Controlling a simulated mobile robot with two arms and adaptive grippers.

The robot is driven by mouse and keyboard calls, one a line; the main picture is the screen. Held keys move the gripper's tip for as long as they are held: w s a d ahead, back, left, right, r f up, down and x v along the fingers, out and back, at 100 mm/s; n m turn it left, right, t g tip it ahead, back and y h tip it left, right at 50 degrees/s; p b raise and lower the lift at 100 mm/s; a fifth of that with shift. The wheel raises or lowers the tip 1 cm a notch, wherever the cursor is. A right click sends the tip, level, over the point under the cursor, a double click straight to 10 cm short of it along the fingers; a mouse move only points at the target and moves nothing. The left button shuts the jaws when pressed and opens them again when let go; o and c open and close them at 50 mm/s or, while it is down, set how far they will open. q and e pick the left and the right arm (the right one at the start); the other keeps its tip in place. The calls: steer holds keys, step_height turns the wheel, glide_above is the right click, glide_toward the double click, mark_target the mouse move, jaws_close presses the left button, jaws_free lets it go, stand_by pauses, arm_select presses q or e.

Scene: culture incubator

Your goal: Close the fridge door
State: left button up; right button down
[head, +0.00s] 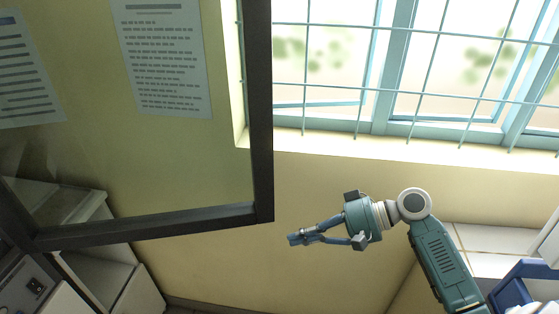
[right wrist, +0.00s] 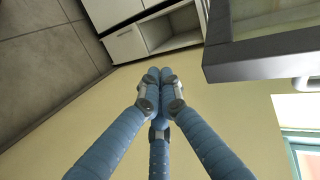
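The fridge door (head: 260,120) is a clear glass pane in a dark frame. It stands open across the upper left of the head view, and the wall and posters show through it. In the right wrist view its grey frame (right wrist: 265,56) is at the upper right. My right gripper (head: 292,239) is just right of and below the door's lower right corner, apart from it in the picture. In the right wrist view its blue fingers (right wrist: 160,78) meet at the tips with nothing between them. My left gripper is not in view.
A barred window (head: 430,70) fills the upper right above a yellow wall (head: 200,255). A white cabinet (right wrist: 125,44) shows in the right wrist view. A dark device panel (head: 32,285) is at the lower left, and a blue object (head: 515,290) at the lower right.

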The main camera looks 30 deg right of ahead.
steer(key=w+d+r+m+t+y, duration=0.15)
steer(key=d+r, duration=0.25)
steer(key=r, duration=0.4)
steer(key=w+d+r+m+t+y, duration=0.1)
steer(key=w+d+r+t+y, duration=0.15)
steer(key=r, duration=0.65)
steer(key=p+x, duration=0.3)
steer(key=x, duration=0.6)
steer(key=shift+f, duration=0.25)
steer(key=shift+p, duration=0.3)
